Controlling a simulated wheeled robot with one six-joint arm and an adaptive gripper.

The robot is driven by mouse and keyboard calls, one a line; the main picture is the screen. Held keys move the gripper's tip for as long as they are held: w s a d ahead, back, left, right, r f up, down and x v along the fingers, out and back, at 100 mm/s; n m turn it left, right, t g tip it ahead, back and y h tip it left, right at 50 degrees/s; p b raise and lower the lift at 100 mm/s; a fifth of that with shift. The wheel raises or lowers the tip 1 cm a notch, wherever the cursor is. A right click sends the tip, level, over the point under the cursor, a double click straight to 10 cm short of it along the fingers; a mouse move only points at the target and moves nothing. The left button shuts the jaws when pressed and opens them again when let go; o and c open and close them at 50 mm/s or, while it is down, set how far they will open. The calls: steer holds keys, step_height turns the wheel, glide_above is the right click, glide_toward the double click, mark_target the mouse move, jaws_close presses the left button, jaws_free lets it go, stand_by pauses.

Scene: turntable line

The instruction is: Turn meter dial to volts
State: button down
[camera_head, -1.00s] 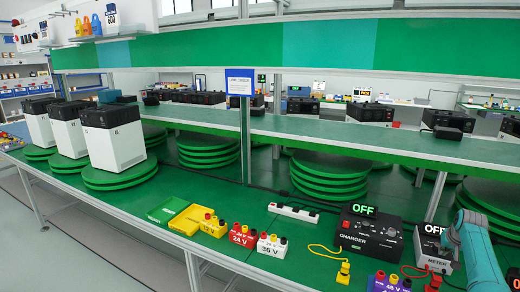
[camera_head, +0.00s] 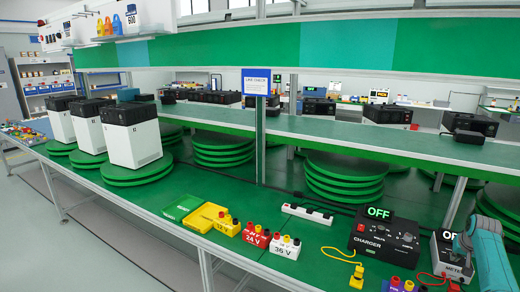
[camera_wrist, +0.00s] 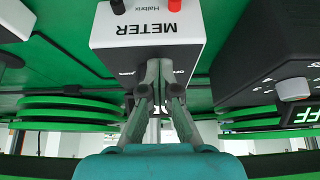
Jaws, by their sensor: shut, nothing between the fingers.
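The meter (camera_head: 447,256) is a small white box with a dark display at the right end of the green bench. In the wrist view the meter (camera_wrist: 108,32) is upside down, with its METER label and red and black sockets at the top. Small dial markings show on both sides of my fingers; the dial itself is hidden behind them and its setting cannot be read. My gripper (camera_wrist: 159,70) is shut and empty, its fingertips at the marked part of the meter's face. I cannot tell whether they touch the dial. In the head view my gripper (camera_head: 464,243) is beside the meter.
The black charger (camera_head: 382,237), reading OFF, stands close to the left of the meter. A yellow lead (camera_head: 356,276) and a red lead lie in front. Battery blocks (camera_head: 285,247) and a power strip (camera_head: 306,212) are further left. A shelf (camera_head: 400,146) runs behind.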

stand_by(0.4)
steer(key=shift+s+a, duration=0.2)
steer(key=shift+a, duration=0.05)
steer(key=shift+r, duration=3.05)
steer(key=shift+s+d+f, duration=0.15)
steer(key=shift+d+f, duration=0.15)
steer(key=shift+f, duration=0.7)
steer(key=shift+s+d+f, duration=0.2)
steer(key=shift+d+f, duration=0.1)
steer(key=shift+f, duration=0.75)
steer(key=shift+s+d+f, duration=0.15)
steer(key=shift+d+f, duration=0.15)
steer(key=shift+f, duration=0.7)
steer(key=shift+w, duration=0.15)
